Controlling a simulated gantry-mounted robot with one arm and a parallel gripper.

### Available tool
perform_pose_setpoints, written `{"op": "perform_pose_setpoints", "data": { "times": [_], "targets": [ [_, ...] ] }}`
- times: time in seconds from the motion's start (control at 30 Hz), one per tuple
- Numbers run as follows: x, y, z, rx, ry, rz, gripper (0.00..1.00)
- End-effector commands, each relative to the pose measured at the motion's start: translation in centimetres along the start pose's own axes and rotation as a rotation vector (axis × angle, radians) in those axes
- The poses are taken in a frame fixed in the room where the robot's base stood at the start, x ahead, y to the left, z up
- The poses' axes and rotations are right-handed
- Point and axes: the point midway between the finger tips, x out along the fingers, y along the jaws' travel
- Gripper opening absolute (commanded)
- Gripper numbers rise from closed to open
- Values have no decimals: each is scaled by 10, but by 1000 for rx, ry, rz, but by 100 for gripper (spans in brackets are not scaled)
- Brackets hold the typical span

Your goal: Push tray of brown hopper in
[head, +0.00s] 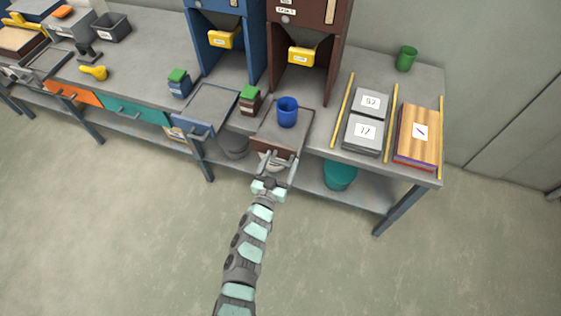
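The brown hopper (309,15) stands at the back of the bench with a yellow part (301,55) on its front. Its tray (272,140) sticks out in front of it toward the bench's front edge. A blue cup (287,112) stands upright on this tray. My gripper (279,160) is at the tray's front face, with its fingers spread apart. A pale grey shape, perhaps the tray's handle, shows between the fingers. I cannot tell whether the fingers touch the tray.
A blue hopper (217,8) with its own pulled-out tray (212,106) stands to the left. A brown container with a green lid (250,99) sits between the trays. Grey blocks (362,136), yellow rails (342,110) and a wooden board (417,137) lie to the right.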

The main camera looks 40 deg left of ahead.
Motion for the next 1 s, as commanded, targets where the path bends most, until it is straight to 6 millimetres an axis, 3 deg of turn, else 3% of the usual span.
{"op": "perform_pose_setpoints", "data": {
  "times": [0.9, 1.0],
  "targets": [
    [0, 0, 0, 0, 0, 0, 2],
    [0, 0, 0, 0, 1, 0, 0]
  ]
}}
